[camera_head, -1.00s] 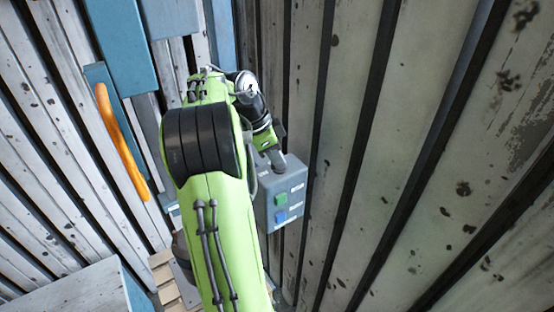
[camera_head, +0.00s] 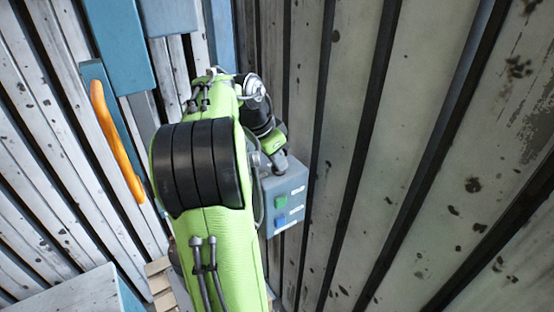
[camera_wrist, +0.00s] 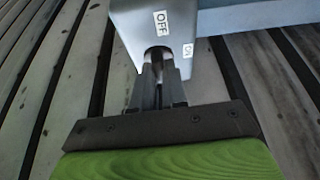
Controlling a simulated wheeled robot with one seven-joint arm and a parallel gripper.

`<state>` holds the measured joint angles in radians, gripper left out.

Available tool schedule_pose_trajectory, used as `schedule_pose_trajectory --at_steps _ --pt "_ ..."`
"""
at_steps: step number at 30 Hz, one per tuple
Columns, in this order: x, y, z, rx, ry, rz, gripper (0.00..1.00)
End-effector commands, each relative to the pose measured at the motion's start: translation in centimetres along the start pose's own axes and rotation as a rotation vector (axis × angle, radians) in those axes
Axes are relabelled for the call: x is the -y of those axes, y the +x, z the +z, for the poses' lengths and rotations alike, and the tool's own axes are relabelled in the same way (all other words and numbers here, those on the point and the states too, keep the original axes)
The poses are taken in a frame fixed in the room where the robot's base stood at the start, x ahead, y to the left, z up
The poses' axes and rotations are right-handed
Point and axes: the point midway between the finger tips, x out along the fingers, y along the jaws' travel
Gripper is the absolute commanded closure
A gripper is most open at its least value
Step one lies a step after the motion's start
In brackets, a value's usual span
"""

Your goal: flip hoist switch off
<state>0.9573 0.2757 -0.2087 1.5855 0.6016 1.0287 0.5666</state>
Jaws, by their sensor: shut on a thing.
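The grey switch box (camera_head: 296,195) is fixed at the corrugated wall and carries a green button and a blue button on its face. In the wrist view the box (camera_wrist: 135,22) shows an OFF label and a second label to its right, partly turned from view. A dark switch lever (camera_wrist: 159,58) sticks out below the OFF label. My gripper (camera_wrist: 158,90) has its fingers closed together on the lever. In the head view my gripper (camera_head: 280,160) is at the upper part of the box, and the lever is hidden there.
The corrugated wall (camera_head: 420,150) runs close along the right. An orange handle (camera_head: 115,135) on a blue panel stands to the left. A pale blue-edged surface (camera_head: 80,295) and wooden slats (camera_head: 160,280) lie at the lower left.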

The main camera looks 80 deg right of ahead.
Motion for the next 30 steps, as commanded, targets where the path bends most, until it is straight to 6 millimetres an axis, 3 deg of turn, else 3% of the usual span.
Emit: schedule_pose_trajectory --at_steps 5,6,11,20,23,30 --pt "0.0 0.0 0.0 0.000 -0.004 0.000 1.00" --pt "0.0 0.0 0.0 0.000 -0.004 0.000 0.84" --pt "0.0 0.0 0.0 0.000 -0.002 0.000 0.62" --pt "0.0 -0.4 0.0 0.000 -0.001 0.000 0.62" --pt "0.1 -2.2 -0.1 -0.001 -0.003 -0.003 0.62" --pt "0.2 -9.3 -0.2 -0.001 -0.005 -0.005 0.62"
